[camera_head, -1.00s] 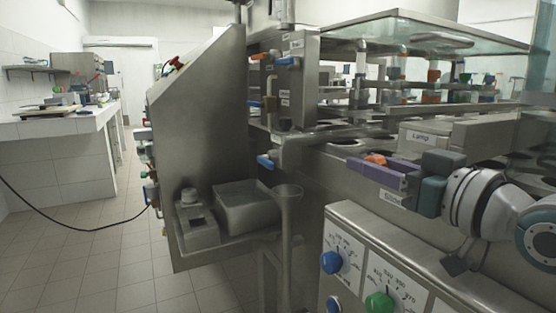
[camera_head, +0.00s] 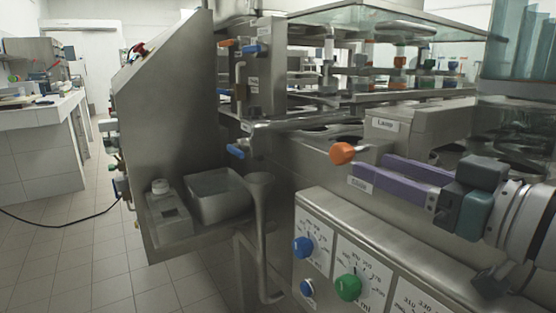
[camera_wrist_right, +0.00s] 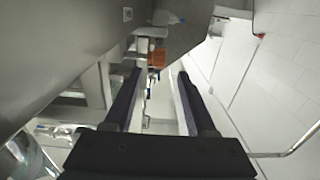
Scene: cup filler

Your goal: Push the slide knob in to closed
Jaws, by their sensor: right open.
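The orange slide knob (camera_head: 343,153) sticks out toward the left from the side of the machine on a short metal stem. It stands just left of the "Slide" label plate (camera_head: 361,185) and behind it. My right gripper (camera_head: 373,168), with purple fingers, comes in from the right. Its fingertips end just right of the knob, and the knob looks free of them. In the wrist view the right gripper (camera_wrist_right: 156,80) is open with a clear gap. An orange patch shows beyond the gap; I cannot tell whether it is the knob. My left gripper is not in view.
A grey block labelled "Lamp" (camera_head: 430,135) stands behind the right gripper. A control panel with a blue dial (camera_head: 303,247) and a green dial (camera_head: 348,287) lies below it. Blue-handled valves (camera_head: 236,151) stand to the left.

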